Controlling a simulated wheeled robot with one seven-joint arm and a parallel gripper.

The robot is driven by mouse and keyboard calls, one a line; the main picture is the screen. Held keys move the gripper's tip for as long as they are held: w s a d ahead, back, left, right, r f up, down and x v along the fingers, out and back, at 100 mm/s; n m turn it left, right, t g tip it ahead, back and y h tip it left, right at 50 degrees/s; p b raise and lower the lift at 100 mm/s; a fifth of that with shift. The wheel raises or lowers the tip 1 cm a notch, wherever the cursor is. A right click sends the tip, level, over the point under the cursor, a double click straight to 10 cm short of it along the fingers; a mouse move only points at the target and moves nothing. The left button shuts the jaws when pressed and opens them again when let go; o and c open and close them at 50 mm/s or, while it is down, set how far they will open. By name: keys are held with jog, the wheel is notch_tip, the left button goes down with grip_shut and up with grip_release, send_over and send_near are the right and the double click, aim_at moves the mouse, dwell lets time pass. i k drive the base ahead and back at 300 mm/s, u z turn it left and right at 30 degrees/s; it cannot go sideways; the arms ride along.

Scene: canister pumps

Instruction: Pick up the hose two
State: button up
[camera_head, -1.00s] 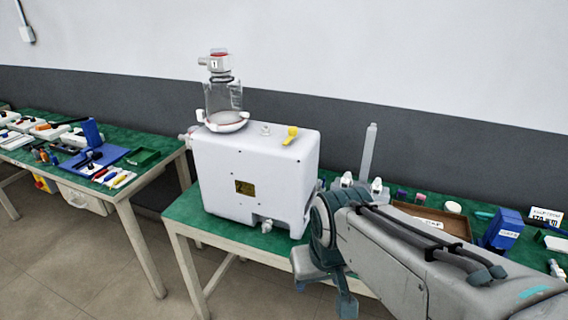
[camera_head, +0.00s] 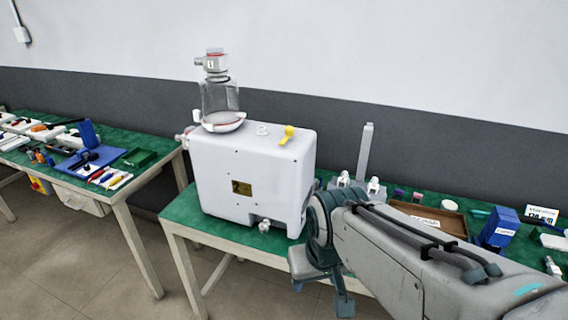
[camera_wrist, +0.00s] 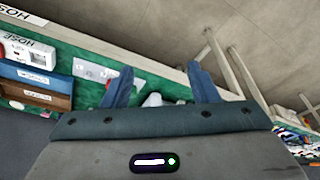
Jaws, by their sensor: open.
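My gripper (camera_wrist: 160,84) is open and empty in the wrist view, with its two blue fingers spread apart. In the head view my gripper (camera_head: 321,291) hangs in front of the table's near edge, to the right of the white pump. I cannot make out hose two for certain in either view. In the wrist view, a white holder with a "HOSE" label (camera_wrist: 40,50) lies at the left, away from the fingers. Another "HOSE" label (camera_wrist: 14,13) shows in the top left corner.
The white canister pump (camera_head: 252,175) with a clear jar (camera_head: 219,98) stands on the green table. A brown tray (camera_head: 450,228) and a blue box (camera_head: 499,232) are at the right. A second table (camera_head: 125,187) with tools is at the left. Open floor lies in front.

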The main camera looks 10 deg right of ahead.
aim_at(343, 179)
jog(key=z, duration=0.05)
jog(key=k, duration=0.6)
jog(key=z, duration=0.45)
jog(key=i, duration=1.15)
jog(key=u, duration=0.5)
